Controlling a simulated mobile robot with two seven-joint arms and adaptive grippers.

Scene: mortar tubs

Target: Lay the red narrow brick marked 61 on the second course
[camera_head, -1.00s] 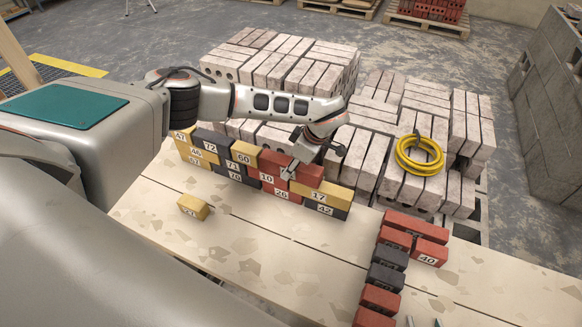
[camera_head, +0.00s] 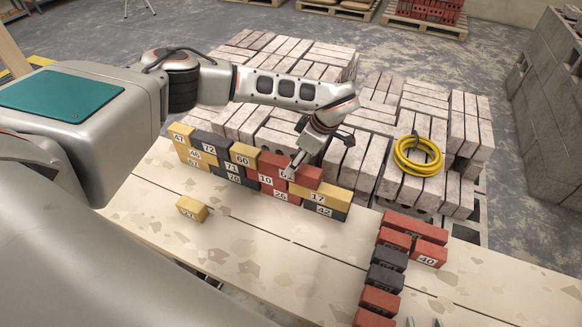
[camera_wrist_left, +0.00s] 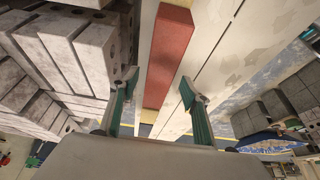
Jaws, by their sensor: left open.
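A red brick (camera_head: 305,173) lies at the right end of the top row of a coloured brick wall, beside yellow 60 (camera_head: 243,153). A 6 shows on its face, and the rest of its number is hidden behind my left gripper (camera_head: 290,172). That gripper is at its front and top. In the left wrist view the red brick (camera_wrist_left: 168,55) runs ahead between the two teal fingers of my left gripper (camera_wrist_left: 157,95), which stand apart with gaps either side. Only the tips of my right gripper (camera_head: 425,322) show at the bottom edge, apart from each other.
Red 10 and 26, yellow 17 (camera_head: 325,193) and black 42 sit below. A loose yellow brick (camera_head: 192,208) lies in front on the bench (camera_head: 250,250). Red and black bricks (camera_head: 388,265) stand at right. Grey brick stacks (camera_head: 370,150) and a yellow hose (camera_head: 418,157) are behind.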

